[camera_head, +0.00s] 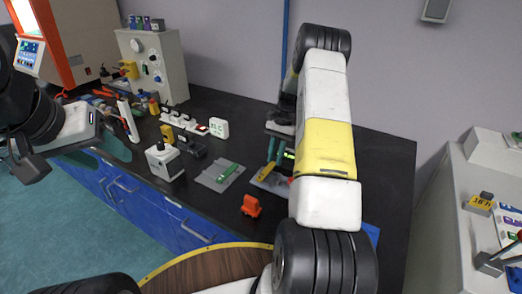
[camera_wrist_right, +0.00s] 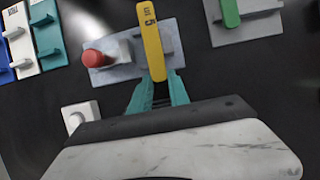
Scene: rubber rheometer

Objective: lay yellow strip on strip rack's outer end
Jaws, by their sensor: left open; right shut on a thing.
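The yellow strip (camera_wrist_right: 151,40) is a long flat bar with dark marking. My right gripper (camera_wrist_right: 158,92) is shut on its near end, between teal fingers. In the right wrist view the strip lies across or just above a grey plate (camera_wrist_right: 101,75) with a red round-topped piece; I cannot tell whether they touch. The head view shows the strip (camera_head: 267,171) small over that plate, beside my right gripper (camera_head: 274,156), partly hidden by my arm. A second grey rack plate (camera_head: 209,183) bears a green strip (camera_head: 229,171). My left gripper (camera_head: 108,147) is open and empty, off the bench's left edge.
An orange block (camera_head: 250,206) stands near the bench's front. A white box with a knob (camera_head: 165,161) and a white display (camera_head: 218,128) stand further left. Blue, white and teal blocks (camera_wrist_right: 48,35) show at the wrist view's upper left. Some dark bench between them is bare.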

